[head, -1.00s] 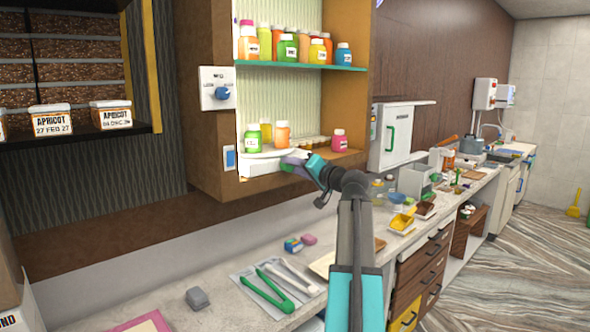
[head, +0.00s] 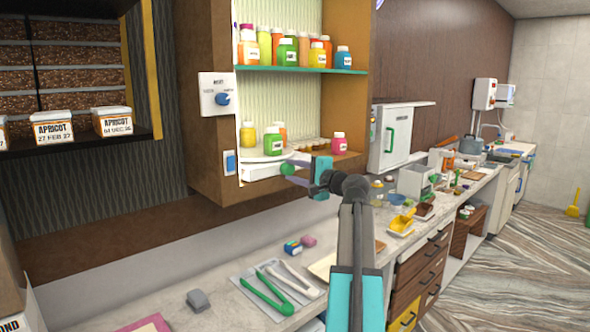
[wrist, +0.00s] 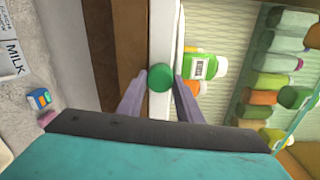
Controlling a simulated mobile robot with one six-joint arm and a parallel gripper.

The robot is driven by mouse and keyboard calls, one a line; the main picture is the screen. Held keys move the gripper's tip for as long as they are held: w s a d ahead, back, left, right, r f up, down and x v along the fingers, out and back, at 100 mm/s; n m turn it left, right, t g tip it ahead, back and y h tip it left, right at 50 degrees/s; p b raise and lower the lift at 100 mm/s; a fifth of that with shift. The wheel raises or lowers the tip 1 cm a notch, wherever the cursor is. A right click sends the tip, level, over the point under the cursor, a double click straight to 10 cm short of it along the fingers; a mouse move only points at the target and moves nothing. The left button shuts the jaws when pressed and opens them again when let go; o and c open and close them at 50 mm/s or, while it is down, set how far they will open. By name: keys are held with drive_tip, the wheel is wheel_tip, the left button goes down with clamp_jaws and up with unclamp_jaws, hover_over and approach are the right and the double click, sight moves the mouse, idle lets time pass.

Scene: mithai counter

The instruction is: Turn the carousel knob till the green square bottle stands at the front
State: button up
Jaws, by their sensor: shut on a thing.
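The white carousel (head: 256,158) sits on a pale base on the cabinet's lower shelf. Its round green knob (wrist: 160,77) shows at the front in the wrist view. My gripper (head: 290,168) is shut on the knob, one lilac finger on each side. A green bottle (head: 272,142) with a white cap stands on the carousel near the front; in the wrist view this labelled bottle (wrist: 205,67) is just behind the knob. Whether it is square is hard to tell. A yellow bottle (head: 248,138) stands left of it, and an orange bottle (head: 281,130) is partly hidden behind.
A pink bottle (head: 339,143) stands at the right on the lower shelf. Several bottles fill the teal shelf (head: 305,70) above. A wall panel with a blue dial (head: 222,99) is left of the opening. Green tongs (head: 267,297) lie on a tray on the counter below.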

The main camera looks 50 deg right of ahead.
drive_tip(key=shift+m, duration=0.3)
drive_tip(key=o, duration=1)
drive_tip(key=shift+o, duration=0.2)
drive_tip(key=shift+s, duration=0.1)
drive_tip(key=s+a+b, duration=0.1)
drive_tip(key=s+b, duration=0.3)
drive_tip(key=s, duration=0.9)
drive_tip(key=shift+s+r, duration=0.2)
drive_tip(key=shift+s, duration=0.1)
